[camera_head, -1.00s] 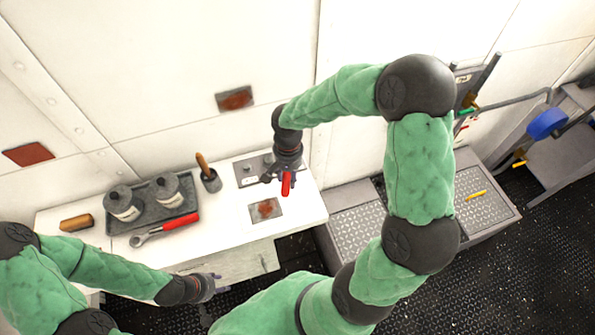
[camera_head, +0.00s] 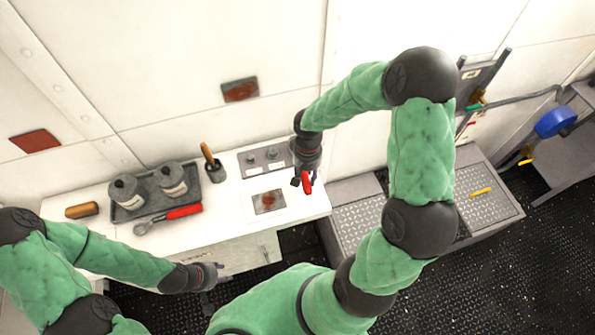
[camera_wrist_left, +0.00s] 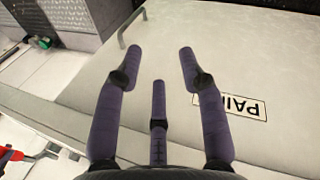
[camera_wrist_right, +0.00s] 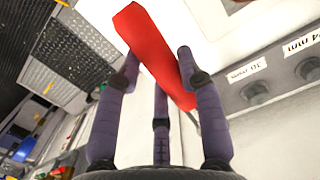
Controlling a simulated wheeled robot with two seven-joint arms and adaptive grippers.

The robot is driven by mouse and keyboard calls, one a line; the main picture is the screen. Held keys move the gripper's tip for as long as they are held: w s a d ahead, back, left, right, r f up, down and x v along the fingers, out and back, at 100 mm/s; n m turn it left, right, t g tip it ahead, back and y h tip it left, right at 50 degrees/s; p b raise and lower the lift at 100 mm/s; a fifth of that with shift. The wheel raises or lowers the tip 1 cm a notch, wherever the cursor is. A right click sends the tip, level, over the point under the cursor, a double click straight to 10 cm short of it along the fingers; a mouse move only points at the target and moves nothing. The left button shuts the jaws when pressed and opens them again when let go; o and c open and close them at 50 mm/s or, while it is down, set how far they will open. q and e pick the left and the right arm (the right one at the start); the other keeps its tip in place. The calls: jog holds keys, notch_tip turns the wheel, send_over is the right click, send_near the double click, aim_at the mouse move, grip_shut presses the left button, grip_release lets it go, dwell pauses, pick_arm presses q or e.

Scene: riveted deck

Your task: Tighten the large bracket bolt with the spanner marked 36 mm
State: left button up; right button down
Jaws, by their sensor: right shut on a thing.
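My right gripper (camera_head: 304,178) is shut on a red handle (camera_wrist_right: 155,50), seen slanting between its fingers in the right wrist view. Its spanner head and any size mark are hidden. The grey plate (camera_head: 258,172) with two round bolts lies on the counter just left of this gripper. In the right wrist view its bolts (camera_wrist_right: 256,91) have white labels (camera_wrist_right: 247,69); one looks like 30 or 36 mm, the other is cut off. A second red-handled spanner (camera_head: 183,212) lies on the counter by the tray. My left gripper (camera_head: 222,277) is open and empty at the counter's front.
A rust-marked plate (camera_head: 269,202) lies in front of the bolts. Grey treadplate boxes (camera_head: 355,233) stand to the right.

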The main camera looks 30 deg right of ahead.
jog(key=d+n+p, duration=0.2)
jog(key=d+n, duration=0.3)
jog(key=d, duration=0.2)
jog(key=shift+s+d+n+p, duration=0.2)
jog(key=shift+d+n+p, duration=0.1)
jog(key=shift+d+n, duration=0.1)
jog(key=shift+f+b, duration=1.1)
jog(key=shift+f, duration=0.2)
dwell(1.0)
jog(key=shift+a+m+b, duration=0.3)
jog(key=shift+a+b, duration=0.05)
jog(key=shift+a, duration=0.05)
dwell(0.4)
jog(key=shift+a, duration=0.35)
jog(key=shift+m, duration=0.3)
jog(key=shift+d, duration=0.4)
jog(key=shift+r, duration=0.25)
